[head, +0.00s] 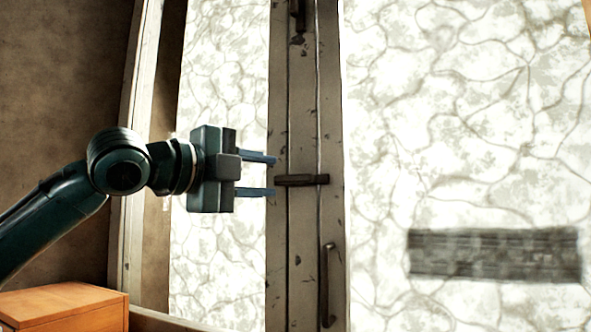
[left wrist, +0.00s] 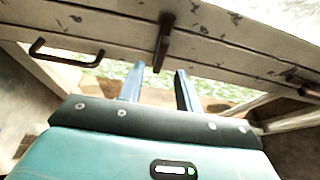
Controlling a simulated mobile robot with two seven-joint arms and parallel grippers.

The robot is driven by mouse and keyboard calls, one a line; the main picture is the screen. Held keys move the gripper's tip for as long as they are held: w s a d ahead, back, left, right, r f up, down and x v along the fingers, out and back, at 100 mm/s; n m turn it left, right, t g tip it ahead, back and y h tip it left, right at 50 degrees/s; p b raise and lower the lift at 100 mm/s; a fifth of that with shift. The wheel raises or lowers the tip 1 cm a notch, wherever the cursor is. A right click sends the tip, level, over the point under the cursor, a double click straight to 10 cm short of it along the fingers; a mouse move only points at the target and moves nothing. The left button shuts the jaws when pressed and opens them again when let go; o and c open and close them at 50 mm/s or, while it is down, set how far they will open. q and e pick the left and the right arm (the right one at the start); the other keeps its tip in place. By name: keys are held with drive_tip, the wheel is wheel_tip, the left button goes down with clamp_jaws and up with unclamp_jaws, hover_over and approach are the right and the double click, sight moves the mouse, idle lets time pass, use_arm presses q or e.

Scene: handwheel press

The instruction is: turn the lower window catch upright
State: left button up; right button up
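The lower window catch (head: 302,180) is a short dark bar lying level across the joint of the two pale, chipped window frames. It also shows in the left wrist view (left wrist: 165,40), above the gap between the fingers. My left gripper (head: 274,176) comes from the left, with blue fingers parted, one above and one below the level of the catch's left end. In the left wrist view the open fingers (left wrist: 160,70) have nothing between them, and the catch's near end lies close to their tips. Contact cannot be told. My right gripper is out of view.
An upper dark catch (head: 298,10) stands upright at the top edge. A dark pull handle (head: 327,285) is on the right frame, below the lower catch. An orange-brown wooden box (head: 65,305) is at the lower left. Patterned bright panes flank the frames.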

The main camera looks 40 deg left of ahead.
sight(289, 178)
use_arm(q)
drive_tip(key=w, duration=0.2)
drive_tip(key=w+p, duration=0.1)
drive_tip(key=w, duration=0.4)
drive_tip(key=shift+w+d, duration=0.1)
drive_tip(key=shift+d, duration=0.2)
drive_tip(key=shift+c, duration=0.5)
clamp_jaws()
